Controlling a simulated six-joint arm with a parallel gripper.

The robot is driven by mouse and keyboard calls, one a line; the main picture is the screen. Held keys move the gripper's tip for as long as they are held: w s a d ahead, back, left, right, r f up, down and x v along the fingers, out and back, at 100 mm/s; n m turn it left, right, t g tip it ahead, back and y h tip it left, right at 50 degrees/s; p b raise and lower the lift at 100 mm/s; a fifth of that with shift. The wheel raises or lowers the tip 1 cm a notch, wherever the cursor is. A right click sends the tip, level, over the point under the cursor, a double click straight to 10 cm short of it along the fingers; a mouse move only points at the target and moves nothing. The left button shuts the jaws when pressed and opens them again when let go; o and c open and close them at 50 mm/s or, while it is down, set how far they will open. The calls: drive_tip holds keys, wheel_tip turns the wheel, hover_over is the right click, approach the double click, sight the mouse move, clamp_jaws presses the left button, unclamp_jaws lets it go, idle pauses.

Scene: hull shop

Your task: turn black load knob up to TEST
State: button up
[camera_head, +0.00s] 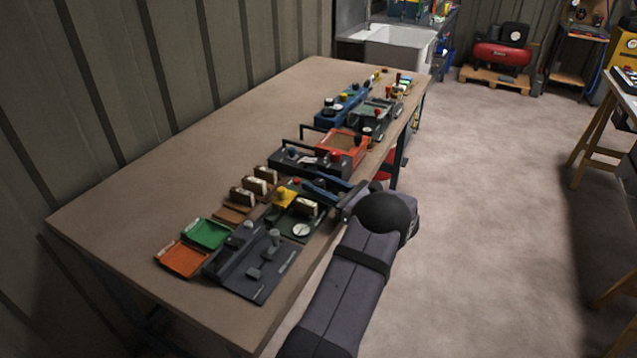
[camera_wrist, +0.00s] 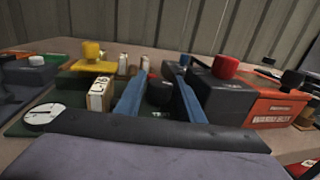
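My gripper (camera_wrist: 157,76) has two blue fingers standing apart, with a dark round knob (camera_wrist: 160,92), probably the black load knob, in the gap between them. I cannot tell whether either finger touches it. A small light label (camera_wrist: 162,114) lies near its base, too small to read. I cannot make out a TEST mark or where the knob points. In the head view my gripper (camera_head: 324,187) reaches in from the right over the near side of the workbench (camera_head: 180,130), among the panels; the knob is not clear there.
Left of my fingers stand a yellow knob (camera_wrist: 92,50), a cream block with writing (camera_wrist: 101,94) and a white dial (camera_wrist: 44,114). Close on the right is a dark box with a red knob (camera_wrist: 225,67), then an orange unit (camera_wrist: 275,110). The bench's far left is clear.

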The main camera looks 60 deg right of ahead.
drive_tip(key=shift+w, duration=0.1)
drive_tip(key=c, duration=0.8)
drive_tip(key=shift+r+m+h+p, duration=0.15)
drive_tip(key=shift+m+h+p, duration=0.15)
drive_tip(key=shift+m+h, duration=0.4)
drive_tip(key=shift+m+g+h+b, duration=0.2)
drive_tip(key=shift+m+g+h, duration=0.55)
drive_tip(key=shift+h, duration=0.55)
drive_tip(key=shift+m+g+h+b, duration=0.2)
drive_tip(key=shift+m+g+h, duration=0.35)
drive_tip(key=shift+m+h, duration=0.6)
